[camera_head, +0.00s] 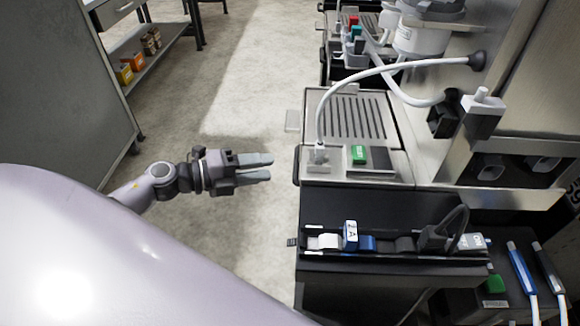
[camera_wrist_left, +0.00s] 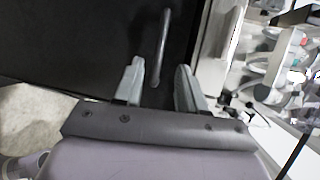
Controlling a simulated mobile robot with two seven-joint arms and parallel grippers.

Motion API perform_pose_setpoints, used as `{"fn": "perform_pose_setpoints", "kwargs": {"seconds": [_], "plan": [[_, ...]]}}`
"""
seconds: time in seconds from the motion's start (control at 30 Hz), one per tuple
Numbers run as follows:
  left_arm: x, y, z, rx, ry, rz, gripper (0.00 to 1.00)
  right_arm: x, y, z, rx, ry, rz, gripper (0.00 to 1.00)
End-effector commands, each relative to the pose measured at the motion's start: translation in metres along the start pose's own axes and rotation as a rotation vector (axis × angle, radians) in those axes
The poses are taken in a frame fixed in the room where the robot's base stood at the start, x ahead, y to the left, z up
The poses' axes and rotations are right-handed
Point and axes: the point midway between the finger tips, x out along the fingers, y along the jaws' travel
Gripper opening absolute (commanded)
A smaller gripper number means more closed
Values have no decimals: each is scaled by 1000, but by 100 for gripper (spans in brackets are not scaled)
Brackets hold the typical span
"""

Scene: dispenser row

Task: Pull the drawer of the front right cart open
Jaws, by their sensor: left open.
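My left gripper (camera_head: 271,167) is open, its fingers pointing right at the front side of a row of dark carts. In the left wrist view, a grey bar handle (camera_wrist_left: 163,45) runs up a black front panel (camera_wrist_left: 85,45). The handle lies between the two fingers of my left gripper (camera_wrist_left: 160,68) in the picture; I see no contact. In the head view a black cart (camera_head: 390,277) stands at the lower right, its front mostly hidden by the steep view. The drawer looks shut as far as I can see. My right gripper is not in view.
A unit with a ribbed top (camera_head: 357,117) and green button (camera_head: 359,154) adjoins the black cart. Blue and white modules (camera_head: 366,243) sit on the cart's top. A shelf rack (camera_head: 147,55) stands at the upper left. Bare floor (camera_head: 225,115) lies between.

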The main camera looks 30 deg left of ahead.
Motion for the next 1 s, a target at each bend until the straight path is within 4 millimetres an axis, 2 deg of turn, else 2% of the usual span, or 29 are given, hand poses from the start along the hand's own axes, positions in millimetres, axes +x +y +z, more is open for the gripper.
{"fn": "perform_pose_setpoints", "kwargs": {"seconds": [0.17, 0.6, 0.8, 1.0], "plan": [[8, 0, 2, 25, 13, 11, 40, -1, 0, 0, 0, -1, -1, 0], [61, 0, 1, 21, 10, 9, 40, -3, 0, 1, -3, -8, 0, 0], [70, 1, 0, 22, 11, 11, 40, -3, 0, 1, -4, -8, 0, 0], [71, 1, 0, 22, 11, 11, 40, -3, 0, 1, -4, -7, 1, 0]]}}
